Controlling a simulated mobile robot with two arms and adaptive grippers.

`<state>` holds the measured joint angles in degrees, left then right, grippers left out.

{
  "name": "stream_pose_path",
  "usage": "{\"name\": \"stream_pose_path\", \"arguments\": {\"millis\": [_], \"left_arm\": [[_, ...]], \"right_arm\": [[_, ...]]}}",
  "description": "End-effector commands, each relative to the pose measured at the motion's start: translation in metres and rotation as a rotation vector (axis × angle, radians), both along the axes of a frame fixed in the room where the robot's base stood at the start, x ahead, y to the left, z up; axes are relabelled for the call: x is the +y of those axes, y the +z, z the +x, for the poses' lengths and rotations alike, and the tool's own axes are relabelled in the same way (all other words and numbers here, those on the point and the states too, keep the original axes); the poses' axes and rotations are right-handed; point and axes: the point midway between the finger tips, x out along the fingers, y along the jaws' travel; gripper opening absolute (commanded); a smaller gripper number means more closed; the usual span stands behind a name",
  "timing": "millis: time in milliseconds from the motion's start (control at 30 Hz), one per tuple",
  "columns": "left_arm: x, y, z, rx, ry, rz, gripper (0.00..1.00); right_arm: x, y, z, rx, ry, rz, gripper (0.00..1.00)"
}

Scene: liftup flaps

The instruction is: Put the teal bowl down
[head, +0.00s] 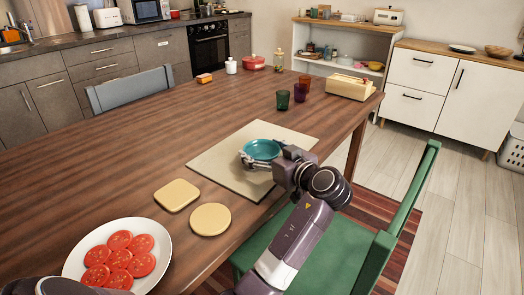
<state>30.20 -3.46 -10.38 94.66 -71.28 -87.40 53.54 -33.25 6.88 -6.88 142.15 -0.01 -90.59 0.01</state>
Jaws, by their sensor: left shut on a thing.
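The teal bowl (261,149) is upright over the pale square mat (225,165) on the wooden table. My left gripper (262,161) is shut on the near rim of the bowl. The gripper hides part of the bowl's near side. I cannot tell whether the bowl's base touches the mat. My right gripper does not show.
A white plate (164,272) of tomato slices and two pale yellow pads (210,219) lie at the near left. Coloured cups (283,100) and a cream bread box (348,87) stand farther back. A green chair (385,245) is at the table's right edge.

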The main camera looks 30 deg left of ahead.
Motion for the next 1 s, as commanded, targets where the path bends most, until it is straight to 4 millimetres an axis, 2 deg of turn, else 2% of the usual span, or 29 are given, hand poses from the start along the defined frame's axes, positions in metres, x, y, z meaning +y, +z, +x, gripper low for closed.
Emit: {"name": "stream_pose_path", "arguments": {"millis": [33,67,200,567,1000], "left_arm": [[0.0,-0.003,0.0,0.0,0.0,0.001,0.41],[0.0,-0.002,0.0,0.0,0.0,0.0,0.75],[0.0,-0.002,0.0,0.0,0.0,0.0,0.9],[0.0,0.003,0.0,0.0,0.0,0.0,0.9],[-0.061,0.014,-0.026,0.001,-0.001,-0.002,0.9]], "right_arm": [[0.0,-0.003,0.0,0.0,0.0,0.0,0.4],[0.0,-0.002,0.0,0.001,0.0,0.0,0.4],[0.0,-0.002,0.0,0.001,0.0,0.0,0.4],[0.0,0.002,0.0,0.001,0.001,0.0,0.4],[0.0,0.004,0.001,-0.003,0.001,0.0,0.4]]}}
